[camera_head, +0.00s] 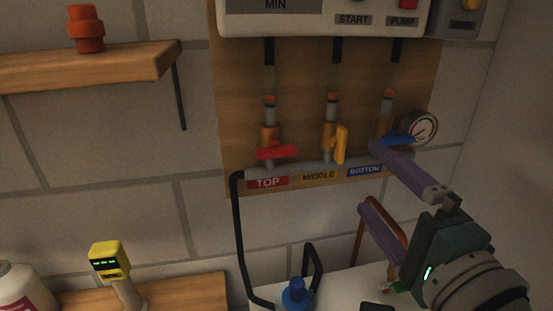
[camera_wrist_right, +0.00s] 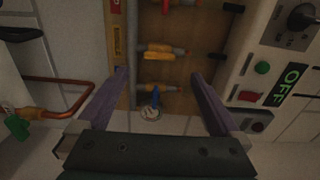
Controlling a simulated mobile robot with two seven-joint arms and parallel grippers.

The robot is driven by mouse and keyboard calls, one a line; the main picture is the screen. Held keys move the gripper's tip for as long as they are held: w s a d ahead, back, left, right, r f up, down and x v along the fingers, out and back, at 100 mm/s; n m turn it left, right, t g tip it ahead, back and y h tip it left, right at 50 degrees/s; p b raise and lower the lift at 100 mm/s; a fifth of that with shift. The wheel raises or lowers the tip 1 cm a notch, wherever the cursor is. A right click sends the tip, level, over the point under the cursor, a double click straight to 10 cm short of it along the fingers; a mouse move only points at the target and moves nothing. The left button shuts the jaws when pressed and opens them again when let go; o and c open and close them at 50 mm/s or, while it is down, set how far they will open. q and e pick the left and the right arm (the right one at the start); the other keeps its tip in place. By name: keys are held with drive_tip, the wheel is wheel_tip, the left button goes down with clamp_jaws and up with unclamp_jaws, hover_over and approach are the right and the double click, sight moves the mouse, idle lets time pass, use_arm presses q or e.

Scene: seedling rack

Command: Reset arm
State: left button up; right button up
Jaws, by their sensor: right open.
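My right gripper (camera_head: 368,178) is open and empty in front of the valve board's lower right, its purple fingers wide apart. In the right wrist view, the blue valve handle (camera_wrist_right: 156,97) shows between the fingers, apart from both. In the head view a finger partly hides that handle (camera_head: 391,142). The red handle (camera_head: 277,152) lies across the TOP pipe. The yellow handle (camera_head: 341,145) lies along the MIDDLE pipe; it also shows in the right wrist view (camera_wrist_right: 158,48). The blue handle lies across its pipe above the BOTTOM label (camera_head: 365,170). My left gripper is out of view.
A round gauge (camera_head: 423,127) sits beside the blue valve. A control box (camera_head: 320,18) is above the board. A wooden shelf (camera_head: 90,66) with an orange fitting (camera_head: 86,29) is at left. A yellow meter (camera_head: 109,261) and white bottle (camera_head: 22,288) are lower left. A copper pipe (camera_wrist_right: 60,80) runs nearby.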

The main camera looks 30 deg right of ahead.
idle(0.3)
drive_tip(key=s+a+f+n+g+y, duration=0.1)
drive_tip(key=a+f+n+g+y, duration=0.2)
drive_tip(key=a+n, duration=0.35)
drive_tip(key=s+a+f+n+g+y, duration=0.1)
drive_tip(key=s+a+n+g+y, duration=0.1)
drive_tip(key=a+n+y, duration=0.5)
drive_tip(key=s+d+f+n+g+h, duration=0.2)
drive_tip(key=s+d+n+g+h, duration=0.15)
drive_tip(key=s+n, duration=0.2)
drive_tip(key=s+d+f+n+g+h, duration=0.25)
drive_tip(key=s+n+g, duration=0.2)
drive_tip(key=s, duration=0.25)
wheel_tip(320, 180, up, 30)
drive_tip(key=p, duration=2.9)
drive_tip(key=shift+d+f+m+g+y, duration=0.2)
drive_tip(key=shift+d+m+g+y, duration=0.1)
drive_tip(key=shift+d+m+g, duration=0.15)
